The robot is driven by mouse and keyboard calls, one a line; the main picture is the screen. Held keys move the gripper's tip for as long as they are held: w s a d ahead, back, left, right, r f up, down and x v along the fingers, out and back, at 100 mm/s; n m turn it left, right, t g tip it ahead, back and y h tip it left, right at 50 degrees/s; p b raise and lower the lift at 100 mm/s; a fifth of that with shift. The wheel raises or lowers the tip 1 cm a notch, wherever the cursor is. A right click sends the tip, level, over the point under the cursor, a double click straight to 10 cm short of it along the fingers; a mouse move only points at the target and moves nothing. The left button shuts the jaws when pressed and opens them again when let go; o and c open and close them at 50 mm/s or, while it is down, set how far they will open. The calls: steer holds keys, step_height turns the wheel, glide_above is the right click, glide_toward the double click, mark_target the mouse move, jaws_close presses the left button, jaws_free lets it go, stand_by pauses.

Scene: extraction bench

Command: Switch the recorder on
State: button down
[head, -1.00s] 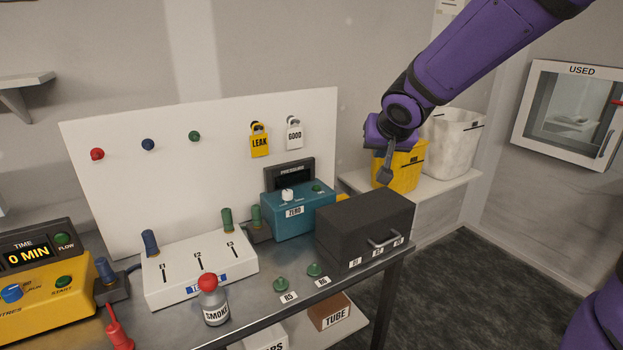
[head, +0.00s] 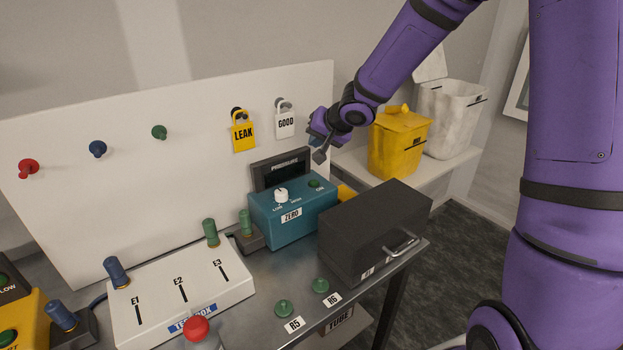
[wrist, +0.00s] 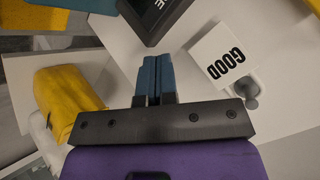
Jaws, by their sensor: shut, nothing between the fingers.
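A teal box (head: 290,227) stands on the bench, with a white knob (head: 281,195), a green button (head: 316,184) and a ZERO label. A dark display (head: 281,171) marked PRESSURE stands behind it; its screen looks dark. No label reading "recorder" is legible. My gripper (head: 319,157) is shut and empty, in the air above and behind the box's right end, right of the display. In the wrist view its blue fingertips (wrist: 153,80) are together, with the display's edge (wrist: 152,18) beyond them and touching nothing I can see.
LEAK (head: 243,132) and GOOD (head: 285,121) tags hang on the white panel (head: 200,110), left of my gripper. A black case (head: 375,232) stands right of the teal box. A white test box (head: 183,300) is front left. A yellow bin (head: 396,145) stands on the shelf behind.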

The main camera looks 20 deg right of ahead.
mark_target(316, 181)
steer(key=shift+f, duration=0.15)
steer(key=shift+f, duration=4.25)
steer(key=shift+f, duration=0.1)
steer(key=shift+f, duration=0.3)
steer(key=shift+f, duration=0.4)
steer(key=shift+r, duration=0.85)
steer(key=shift+r, duration=0.1)
